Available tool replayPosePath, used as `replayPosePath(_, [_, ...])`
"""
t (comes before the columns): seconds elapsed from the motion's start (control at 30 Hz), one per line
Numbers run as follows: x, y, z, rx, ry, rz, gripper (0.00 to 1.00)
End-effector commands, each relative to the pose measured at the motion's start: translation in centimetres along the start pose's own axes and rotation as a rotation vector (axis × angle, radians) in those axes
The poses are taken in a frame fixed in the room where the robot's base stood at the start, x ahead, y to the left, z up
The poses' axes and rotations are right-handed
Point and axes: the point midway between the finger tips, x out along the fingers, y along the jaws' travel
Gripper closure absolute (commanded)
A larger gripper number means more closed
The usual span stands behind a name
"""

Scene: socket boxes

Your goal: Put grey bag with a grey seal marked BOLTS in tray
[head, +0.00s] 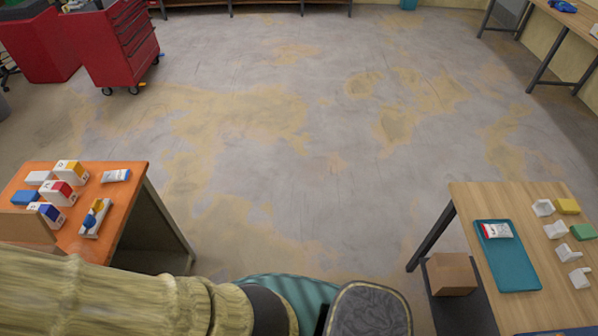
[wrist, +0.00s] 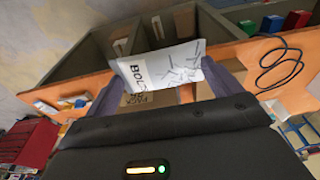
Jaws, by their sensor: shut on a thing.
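My gripper (wrist: 165,85) is shut on a pale grey bag (wrist: 165,66) printed BOLTS, with pictures of bolts beside the word. The bag is between the two dark fingers and faces the wrist camera. The colour of its seal cannot be made out. The teal tray (head: 518,274) lies on the wooden table at the right in the head view. A white and red packet (head: 496,230) lies in its far part. The tray is not seen in the wrist view, and my gripper and the held bag are not seen in the head view.
In the head view, the orange table (head: 125,195) holds several boxes. White holders (head: 543,208) stand right of the tray. Open floor lies between.

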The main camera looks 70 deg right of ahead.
Motion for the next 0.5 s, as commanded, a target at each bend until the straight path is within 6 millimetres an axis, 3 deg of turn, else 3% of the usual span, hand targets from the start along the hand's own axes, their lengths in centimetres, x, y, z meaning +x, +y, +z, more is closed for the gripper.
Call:
replayPosePath(0.37, [5.6,3.8,0.7,0.074,-0.002,0.018,0.35])
replayPosePath(0.5, [8.8,6.0,1.3,0.118,-0.004,0.026,0.35])
